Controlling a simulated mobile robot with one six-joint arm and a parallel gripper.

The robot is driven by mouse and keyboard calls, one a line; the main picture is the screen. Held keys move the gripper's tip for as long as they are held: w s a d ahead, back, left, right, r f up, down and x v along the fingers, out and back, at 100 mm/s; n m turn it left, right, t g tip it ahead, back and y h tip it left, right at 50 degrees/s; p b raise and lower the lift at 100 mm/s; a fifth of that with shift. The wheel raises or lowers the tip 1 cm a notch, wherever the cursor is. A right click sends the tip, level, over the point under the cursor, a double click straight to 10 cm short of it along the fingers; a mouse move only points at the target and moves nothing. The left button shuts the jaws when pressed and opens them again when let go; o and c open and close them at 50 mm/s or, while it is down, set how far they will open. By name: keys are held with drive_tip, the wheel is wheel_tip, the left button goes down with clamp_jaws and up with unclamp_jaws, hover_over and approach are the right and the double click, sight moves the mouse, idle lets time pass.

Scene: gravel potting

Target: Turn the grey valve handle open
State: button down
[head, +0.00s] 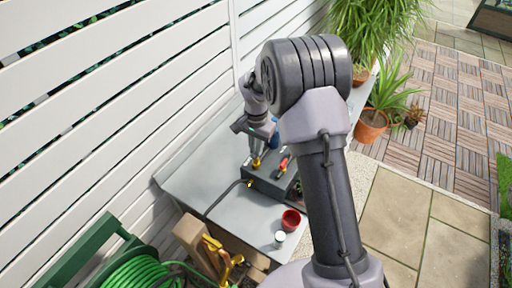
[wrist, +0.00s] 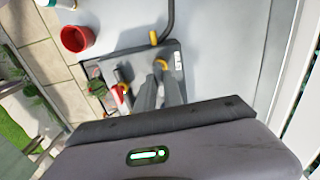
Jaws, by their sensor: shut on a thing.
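A dark grey box (head: 270,180) with yellow valve fittings sits on the grey bench top (head: 230,215); it also shows in the wrist view (wrist: 172,53). A red handle (head: 284,163) is on its right part in the head view, and shows left of my fingers in the wrist view (wrist: 121,91). My gripper (head: 257,152) points down at the box, by a yellow fitting. In the wrist view my gripper (wrist: 157,80) has both fingers low at the box, shut on the grey valve handle, which they mostly hide. The handle's exact angle cannot be told.
A black hose (head: 222,197) runs from the box's yellow fitting. A red cup (head: 291,220) and a small white cup (head: 280,236) stand near the bench's front edge. A white slatted fence (head: 110,95) borders the bench. Potted plants (head: 370,125) stand beyond.

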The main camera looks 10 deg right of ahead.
drive_tip(key=n, duration=0.4)
drive_tip(key=shift+r+p, duration=0.1)
drive_tip(key=shift+p, duration=0.3)
drive_tip(key=n+p, duration=0.1)
drive_tip(key=n, duration=0.3)
drive_tip(key=shift+n, duration=0.4)
drive_tip(key=n+p, duration=0.1)
drive_tip(key=n, duration=0.3)
drive_tip(key=shift+n, duration=0.3)
drive_tip(key=n+p, duration=0.1)
drive_tip(key=n, duration=0.3)
drive_tip(key=shift+w, duration=0.1)
drive_tip(key=shift+n, duration=0.3)
drive_tip(key=c, duration=1.5)
unclamp_jaws()
drive_tip(key=shift+o, duration=0.2)
wheel_tip(320, 180, up, 17)
drive_tip(key=p, duration=0.2)
drive_tip(key=shift+r+p, duration=0.2)
drive_tip(key=shift+p, duration=0.15)
